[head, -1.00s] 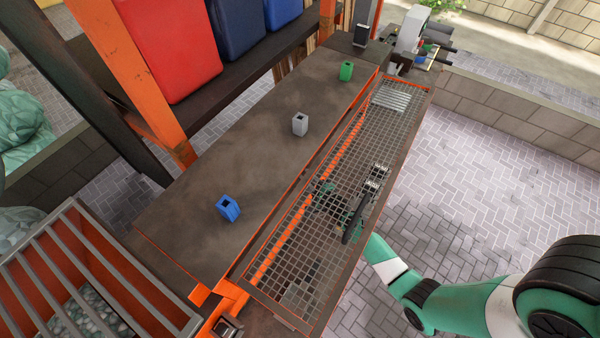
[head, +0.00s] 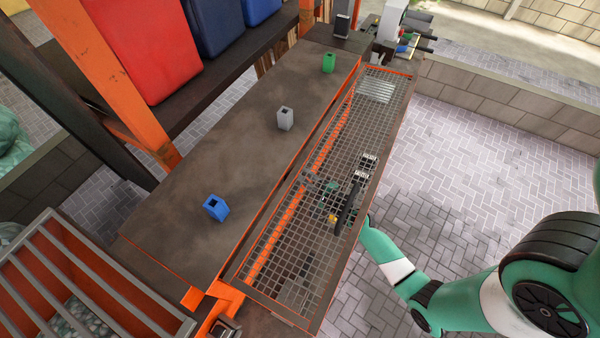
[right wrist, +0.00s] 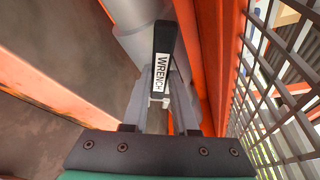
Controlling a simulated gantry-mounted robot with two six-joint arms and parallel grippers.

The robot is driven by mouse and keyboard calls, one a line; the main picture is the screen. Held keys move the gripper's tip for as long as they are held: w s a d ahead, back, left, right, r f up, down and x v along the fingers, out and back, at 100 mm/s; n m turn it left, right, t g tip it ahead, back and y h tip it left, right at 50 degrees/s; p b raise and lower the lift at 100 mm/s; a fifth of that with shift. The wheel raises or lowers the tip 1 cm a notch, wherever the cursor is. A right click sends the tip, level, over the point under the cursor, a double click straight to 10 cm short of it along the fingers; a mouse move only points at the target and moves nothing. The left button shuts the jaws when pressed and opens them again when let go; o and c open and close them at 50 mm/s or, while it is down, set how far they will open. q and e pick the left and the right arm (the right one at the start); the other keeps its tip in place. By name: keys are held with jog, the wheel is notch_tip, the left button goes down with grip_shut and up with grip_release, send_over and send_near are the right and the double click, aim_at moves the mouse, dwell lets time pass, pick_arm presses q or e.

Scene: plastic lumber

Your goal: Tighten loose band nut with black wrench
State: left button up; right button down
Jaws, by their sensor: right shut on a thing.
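The black wrench (right wrist: 163,40), with a white label reading WRENCH, points away from me between the fingers of my right gripper (right wrist: 162,88) in the right wrist view. The gripper is shut on it. A pale grey cylinder (right wrist: 138,20) lies just behind the wrench. I cannot make out the band nut. In the head view my right gripper (head: 331,188) shows only in part, as green and dark pieces behind the mesh; the wrench is not clear there. My left gripper is not in view.
A wire mesh guard (head: 300,213) with an orange frame runs along the bench (head: 235,140), close to my right arm. Blue (head: 215,208), grey (head: 285,118) and green (head: 328,63) hollow blocks stand on the bench, with bare top between them. A barred orange bin (head: 165,305) stands lower left.

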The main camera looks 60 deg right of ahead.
jog(key=shift+s, duration=0.1)
jog(key=s+b, duration=0.3)
jog(key=s, duration=0.4)
jog(key=shift+s+a, duration=0.15)
jog(key=shift+s, duration=0.25)
